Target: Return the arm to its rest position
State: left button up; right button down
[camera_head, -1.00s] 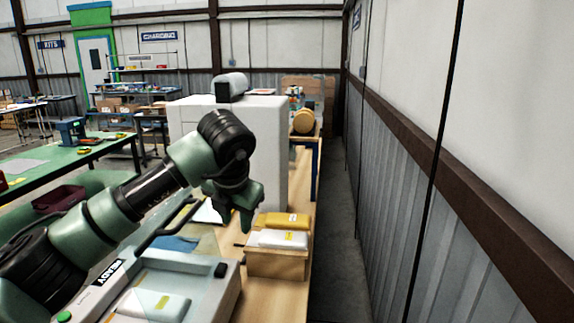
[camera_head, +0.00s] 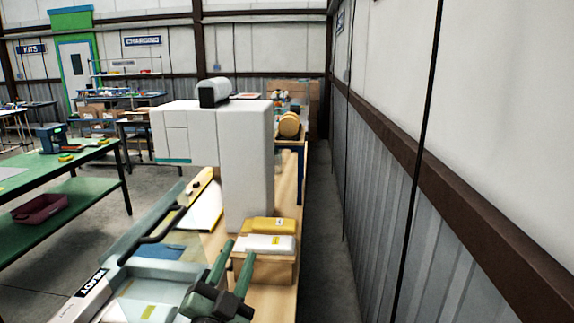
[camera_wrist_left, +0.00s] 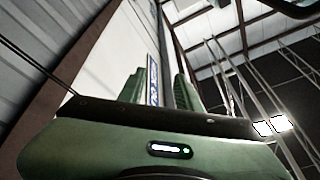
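My left gripper (camera_head: 237,250) is low in the middle of the head view, over the near end of the bench. Its two green fingers point up and away from the camera with a gap between them. They also show apart in the left wrist view (camera_wrist_left: 159,76), with nothing between them. That view faces up at the wall and roof. My right gripper is in neither view.
Just beyond the fingers, a wooden box (camera_head: 275,268) holds a yellow packet (camera_head: 268,225) and a white packet (camera_head: 270,244). A machine marked READY (camera_head: 92,285) is at the left. A white cabinet (camera_head: 247,180) stands behind. A wall (camera_head: 400,190) borders the floor gap at right.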

pick_arm(q)
jog(key=s+a+f+n+g+y, duration=0.3)
jog(key=s+a+f+n+g, duration=0.15)
jog(key=f, duration=0.65)
jog(key=s+a+f+n+g+y, duration=0.25)
jog(key=s+a+f+g, duration=0.3)
jog(key=f, duration=0.55)
jog(key=s+a+f+n+g+h, duration=0.1)
jog(key=s+f+g, duration=0.35)
jog(key=s, duration=0.55)
jog(key=s+f+g, duration=0.3)
jog(key=s+f, duration=0.3)
jog(key=s, duration=0.3)
jog(key=s+f+g, duration=0.1)
jog(key=s+f, duration=0.2)
jog(key=f, duration=2.5)
jog(key=s+a+f+g, duration=0.1)
jog(key=s+a+f, duration=0.2)
jog(key=s+f, duration=1.2)
jog(key=shift+s+b, duration=0.4)
jog(key=shift+s, duration=0.35)
